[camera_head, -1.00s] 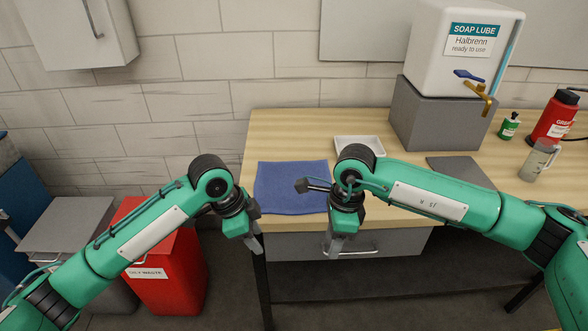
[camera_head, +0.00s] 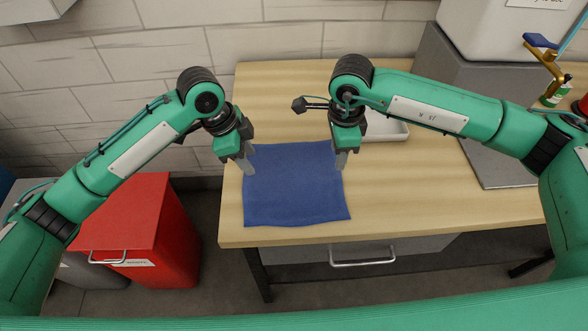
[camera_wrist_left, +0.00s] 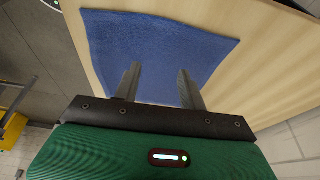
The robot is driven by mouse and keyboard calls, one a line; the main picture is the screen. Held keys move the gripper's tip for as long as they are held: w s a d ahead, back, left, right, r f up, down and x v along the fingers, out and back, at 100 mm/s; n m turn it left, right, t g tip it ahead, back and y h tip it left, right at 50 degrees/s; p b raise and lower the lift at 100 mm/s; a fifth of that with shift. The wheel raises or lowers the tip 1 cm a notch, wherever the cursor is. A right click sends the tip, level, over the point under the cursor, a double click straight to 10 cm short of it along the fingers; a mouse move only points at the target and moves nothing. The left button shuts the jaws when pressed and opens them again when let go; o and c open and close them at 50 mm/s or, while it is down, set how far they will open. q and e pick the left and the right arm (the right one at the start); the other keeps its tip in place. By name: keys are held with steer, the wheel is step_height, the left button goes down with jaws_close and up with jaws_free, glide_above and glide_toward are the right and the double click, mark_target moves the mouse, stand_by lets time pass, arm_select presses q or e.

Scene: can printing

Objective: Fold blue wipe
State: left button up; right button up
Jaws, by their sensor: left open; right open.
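The blue wipe (camera_head: 292,196) lies flat and spread out on the wooden table (camera_head: 400,215), close to its left end. It also shows in the left wrist view (camera_wrist_left: 150,48), lying beyond the fingertips. My left gripper (camera_head: 250,170) is open and empty above the wipe's upper left part. Its two fingers (camera_wrist_left: 158,85) are apart in the left wrist view, with nothing between them. My right gripper (camera_head: 341,168) is open near the wipe's upper right edge. Whether either gripper touches the cloth is hard to tell. The right forearm hides part of the table behind it.
A white tray (camera_head: 388,130) sits behind my right gripper. A grey flat plate (camera_head: 500,160) lies to the right. A red bin (camera_head: 150,225) stands left of the table. The table's front middle is clear.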

mark_target(256, 182)
arm_select(q)
step_height(256, 182, down, 6)
steer(key=shift+f, duration=0.1)
arm_select(e)
step_height(256, 182, down, 6)
steer(key=shift+f, duration=0.1)
arm_select(q)
steer(key=shift+f, duration=0.3)
arm_select(e)
steer(key=shift+f, duration=0.25)
arm_select(q)
steer(key=shift+f, duration=0.2)
arm_select(e)
steer(key=shift+f, duration=0.25)
arm_select(q)
steer(key=shift+r, duration=0.1)
arm_select(e)
steer(key=shift+r, duration=0.1)
arm_select(q)
steer(key=shift+s, duration=0.1)
jaws_close()
arm_select(e)
steer(key=shift+s, duration=0.1)
jaws_close()
